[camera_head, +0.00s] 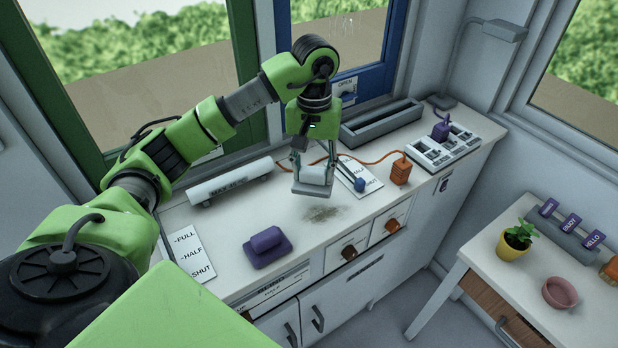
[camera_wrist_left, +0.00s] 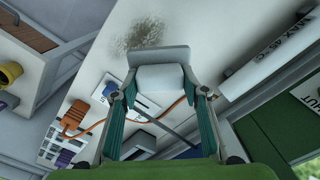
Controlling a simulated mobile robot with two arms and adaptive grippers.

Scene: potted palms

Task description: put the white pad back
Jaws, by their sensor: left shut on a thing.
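The white pad (camera_head: 313,188) is a pale block on a flat grey base. My left gripper (camera_head: 314,170) points down and is shut on the block, with a finger on each side. The left wrist view also shows the white pad (camera_wrist_left: 159,56) between the fingertips (camera_wrist_left: 160,88), its flat base outward. It is at or just above the counter, behind a brown smudge (camera_head: 322,214); I cannot tell whether it touches the surface. My right gripper is not in view.
A purple pad (camera_head: 267,246) lies at the counter's front. A white cylinder (camera_head: 229,181) lies to the left. An orange block (camera_head: 400,170) with a cord, a blue knob (camera_head: 359,185) and a grey trough (camera_head: 381,123) are on the right.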

